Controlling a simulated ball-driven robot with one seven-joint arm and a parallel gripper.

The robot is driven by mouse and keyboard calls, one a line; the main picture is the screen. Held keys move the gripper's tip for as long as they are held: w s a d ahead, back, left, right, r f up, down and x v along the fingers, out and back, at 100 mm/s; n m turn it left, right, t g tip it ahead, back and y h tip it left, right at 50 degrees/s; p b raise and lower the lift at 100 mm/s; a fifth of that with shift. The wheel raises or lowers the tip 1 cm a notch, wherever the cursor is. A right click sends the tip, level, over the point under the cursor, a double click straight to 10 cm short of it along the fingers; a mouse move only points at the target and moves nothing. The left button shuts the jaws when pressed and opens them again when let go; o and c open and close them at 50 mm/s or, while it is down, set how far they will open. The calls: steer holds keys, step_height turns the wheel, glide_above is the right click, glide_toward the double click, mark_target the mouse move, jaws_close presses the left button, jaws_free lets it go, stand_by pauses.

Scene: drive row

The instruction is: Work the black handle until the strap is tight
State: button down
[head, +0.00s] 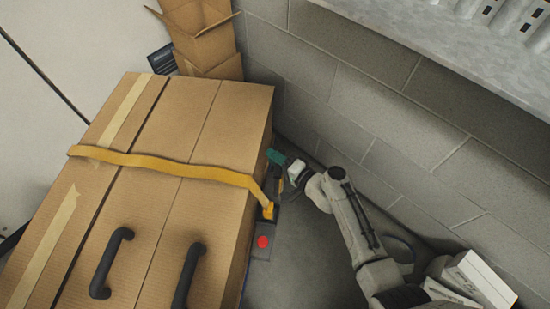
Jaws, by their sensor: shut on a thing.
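A yellow strap (165,165) runs across the top of the large brown carton and bends down over its right edge to a yellow end piece (268,211). My gripper (284,176), with a teal part at its tip, is low beside the carton's right side, close to the strap's lower end. It is shut on the black handle, which is small and mostly hidden by the gripper here. The strap's fastening is too small to make out clearly. The strap lies along the carton top with a slight wave.
The large carton (195,110) fills the left. Two black curved bars (110,262) (188,275) stand in front. A red button (262,242) is below the strap end. A block wall (400,130) runs close behind my arm. White boxes (478,280) lie lower right; an open carton (200,35) stands behind.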

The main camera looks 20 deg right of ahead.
steer(key=shift+s+d+f+m+t+y+b, duration=0.25)
steer(key=shift+s+d+b, duration=0.15)
steer(key=shift+b, duration=0.75)
steer(key=shift+s+d+f+m+t+y+b, duration=0.15)
steer(key=shift+s+d+f+t+b, duration=0.25)
steer(key=shift+b, duration=0.75)
steer(key=s+d+f+t+b, duration=0.1)
steer(key=s+d+b, duration=0.3)
steer(key=d+b, duration=0.2)
steer(key=shift+s+d+f+m+y, duration=0.2)
steer(key=shift+d+m+y, duration=0.1)
steer(key=shift+d+m, duration=0.15)
steer(key=shift+d+r, duration=0.1)
steer(key=shift+d, duration=0.05)
steer(key=c, duration=1.1)
jaws_free()
steer(key=shift+s, duration=0.1)
steer(key=shift+o, duration=1)
steer(key=shift+d, duration=0.1)
steer(key=p+v, duration=0.2)
steer(key=v, duration=0.8)
steer(key=shift+s, duration=0.4)
steer(key=shift+a, duration=0.2)
